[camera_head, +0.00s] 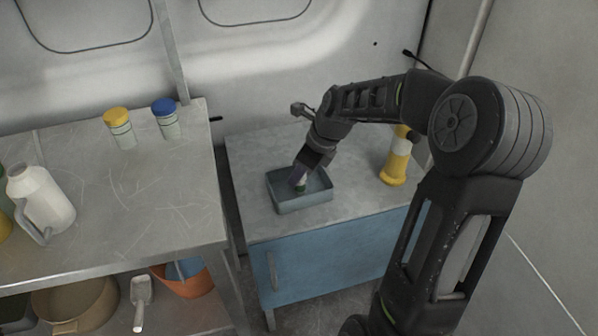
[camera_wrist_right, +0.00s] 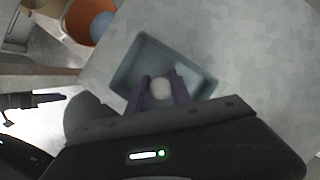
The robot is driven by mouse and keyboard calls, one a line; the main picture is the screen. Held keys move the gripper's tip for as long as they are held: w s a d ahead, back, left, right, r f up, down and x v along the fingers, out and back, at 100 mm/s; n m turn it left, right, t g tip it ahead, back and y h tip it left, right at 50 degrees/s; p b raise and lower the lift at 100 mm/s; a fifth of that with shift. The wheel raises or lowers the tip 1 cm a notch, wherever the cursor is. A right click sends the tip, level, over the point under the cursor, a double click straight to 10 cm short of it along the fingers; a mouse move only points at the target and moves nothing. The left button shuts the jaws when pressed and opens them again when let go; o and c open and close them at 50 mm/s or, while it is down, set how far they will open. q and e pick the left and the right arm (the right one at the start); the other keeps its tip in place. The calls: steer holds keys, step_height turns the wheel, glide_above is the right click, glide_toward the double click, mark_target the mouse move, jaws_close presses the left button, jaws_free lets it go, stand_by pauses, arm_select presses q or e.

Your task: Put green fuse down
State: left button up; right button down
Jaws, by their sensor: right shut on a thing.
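The green fuse (camera_head: 301,187) shows as a small green and white piece at my right gripper's fingertips. My right gripper (camera_head: 298,178) points down into the blue-grey tray (camera_head: 318,201) on the cabinet top and is shut on the fuse. In the right wrist view the fuse (camera_wrist_right: 160,88) shows as a pale round end between the two purple fingers (camera_wrist_right: 161,92), over the tray (camera_wrist_right: 127,77). I cannot tell whether the fuse touches the tray floor. My left gripper is in neither view.
A yellow and white bottle (camera_head: 396,165) stands right of the tray on the blue cabinet (camera_head: 330,262). The metal table (camera_head: 130,190) at left holds a yellow-capped jar (camera_head: 120,128), a blue-capped jar (camera_head: 166,119) and a white jug (camera_head: 42,200). An orange bucket (camera_head: 187,282) sits below.

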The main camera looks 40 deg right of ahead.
steer(key=shift+f, duration=0.1)
steer(key=c, duration=1.1)
jaws_free()
steer(key=shift+c, duration=0.2)
steer(key=v, duration=1.2)
steer(key=shift+p, duration=0.35)
